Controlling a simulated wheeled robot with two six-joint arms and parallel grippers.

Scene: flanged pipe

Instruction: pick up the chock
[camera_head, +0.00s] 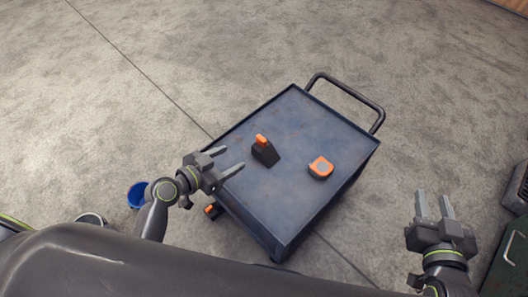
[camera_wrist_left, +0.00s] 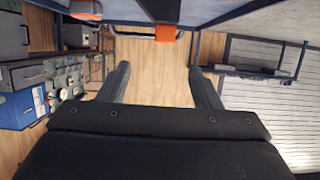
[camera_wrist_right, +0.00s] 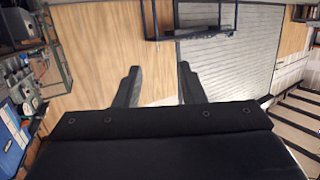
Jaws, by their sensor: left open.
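The chock (camera_head: 265,153) is a black wedge with an orange grip on top. It stands on the blue-grey top of the cart (camera_head: 290,120), left of its middle. My left gripper (camera_head: 229,160) is open and empty at the cart's left edge, with its fingers pointing toward the chock and a gap between them. In the left wrist view the picture looks upside down, and the chock (camera_wrist_left: 166,34) shows at the top, beyond the fingertips. My right gripper (camera_head: 434,197) is open and empty, off to the right of the cart.
An orange and grey tape-measure-like object (camera_head: 321,168) lies right of the chock. The cart has a raised rim and a dark push handle (camera_head: 350,95) at the far side. A blue bucket (camera_head: 137,194) stands on the floor at left. A green case (camera_head: 510,255) is at lower right.

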